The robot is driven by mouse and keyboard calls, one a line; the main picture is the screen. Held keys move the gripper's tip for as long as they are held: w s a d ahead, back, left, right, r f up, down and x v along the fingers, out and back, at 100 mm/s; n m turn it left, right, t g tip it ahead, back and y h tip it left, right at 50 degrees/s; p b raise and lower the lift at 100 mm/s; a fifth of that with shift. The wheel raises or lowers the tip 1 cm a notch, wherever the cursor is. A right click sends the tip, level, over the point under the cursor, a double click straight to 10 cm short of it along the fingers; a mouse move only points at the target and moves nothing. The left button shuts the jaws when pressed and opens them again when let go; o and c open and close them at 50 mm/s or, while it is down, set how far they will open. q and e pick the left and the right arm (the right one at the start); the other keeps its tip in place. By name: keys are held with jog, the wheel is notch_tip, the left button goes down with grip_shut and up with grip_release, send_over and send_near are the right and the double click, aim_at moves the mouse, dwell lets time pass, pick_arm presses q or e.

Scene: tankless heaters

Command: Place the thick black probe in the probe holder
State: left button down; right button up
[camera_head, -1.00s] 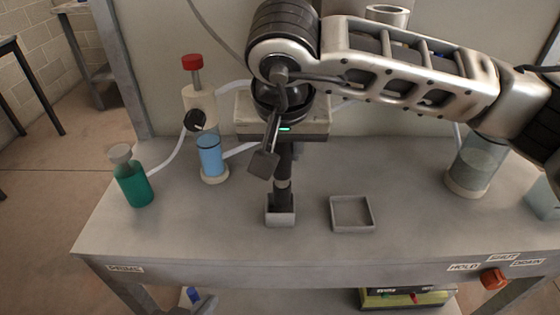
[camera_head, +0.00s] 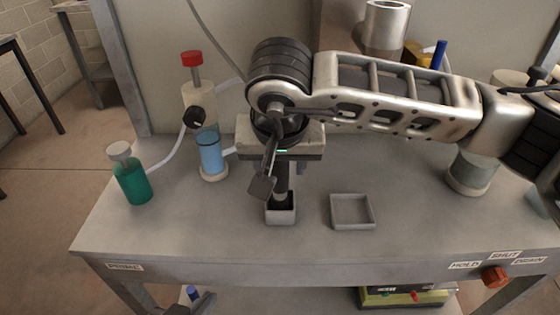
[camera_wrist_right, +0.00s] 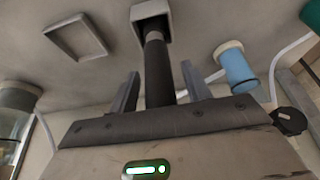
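The thick black probe (camera_wrist_right: 157,72) stands roughly upright, with a grey collar near its lower end. Its lower end is at the opening of the small square grey probe holder (camera_head: 281,215) on the bench; the holder also shows in the right wrist view (camera_wrist_right: 152,13). I cannot tell how deep the probe sits. My right gripper (camera_wrist_right: 160,88) is above the holder with the probe between its fingers. A gap shows on each side of the probe, so the fingers are open around it. In the head view, the gripper partly hides the probe's upper part. My left gripper is not in view.
An empty shallow square tray (camera_head: 352,211) lies right of the holder. A green bottle (camera_head: 132,180), a blue-filled cylinder (camera_head: 211,158) and a red-capped container (camera_head: 191,70) stand at left. A glass vessel (camera_head: 470,172) stands at right. The bench (camera_head: 190,235) is clear in front.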

jog(key=shift+r, duration=0.1)
jog(key=v, duration=1.2)
jog(key=shift+p, duration=0.3)
jog(key=shift+r, duration=0.1)
